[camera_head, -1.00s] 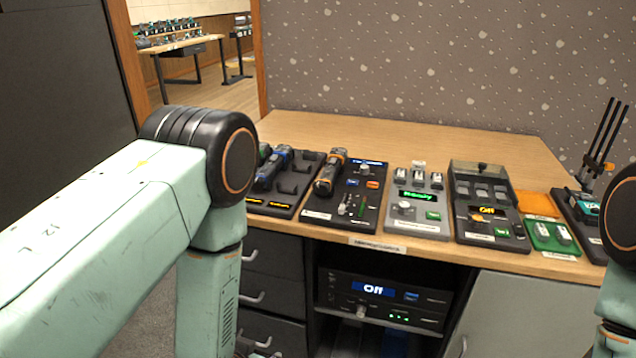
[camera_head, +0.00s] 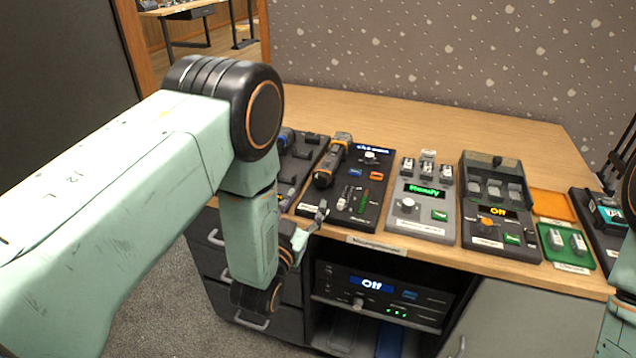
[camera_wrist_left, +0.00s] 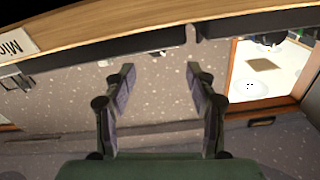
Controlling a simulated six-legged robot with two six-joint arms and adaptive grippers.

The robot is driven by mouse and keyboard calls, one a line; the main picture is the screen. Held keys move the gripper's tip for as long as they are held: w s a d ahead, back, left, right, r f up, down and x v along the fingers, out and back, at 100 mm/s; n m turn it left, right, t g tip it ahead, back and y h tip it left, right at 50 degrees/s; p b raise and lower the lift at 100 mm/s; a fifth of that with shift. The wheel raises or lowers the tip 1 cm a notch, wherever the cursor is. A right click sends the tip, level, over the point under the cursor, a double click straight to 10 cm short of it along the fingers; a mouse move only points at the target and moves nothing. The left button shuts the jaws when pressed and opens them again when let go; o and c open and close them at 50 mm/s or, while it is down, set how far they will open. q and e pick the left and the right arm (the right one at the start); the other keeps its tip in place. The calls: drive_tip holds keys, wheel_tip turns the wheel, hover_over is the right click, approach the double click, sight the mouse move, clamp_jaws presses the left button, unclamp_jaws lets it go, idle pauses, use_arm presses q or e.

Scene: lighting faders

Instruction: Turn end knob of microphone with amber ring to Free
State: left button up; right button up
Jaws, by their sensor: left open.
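A dark microphone with an amber ring (camera_head: 331,162) lies on a black control panel (camera_head: 368,208) at the desk's left side. My right gripper is out of view.
A grey panel reading Ready (camera_head: 424,228), a dark panel reading Off (camera_head: 484,243) and a green tray (camera_head: 568,262) stand to the right. Below the desk is a rack unit (camera_head: 375,285) with a lit display. The desk's back is clear.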

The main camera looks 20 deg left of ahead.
sight(320, 182)
use_arm(q)
drive_tip(key=w, duration=0.2)
drive_tip(key=w+b, duration=0.1)
drive_tip(key=w, duration=0.3)
drive_tip(key=shift+w+d+f, duration=0.15)
drive_tip(key=shift+w+d, duration=0.05)
drive_tip(key=shift+d, duration=0.1)
drive_tip(key=shift+w+d, duration=0.15)
drive_tip(key=shift+w, duration=0.15)
drive_tip(key=shift+c, duration=1.1)
drive_tip(key=c, duration=0.9)
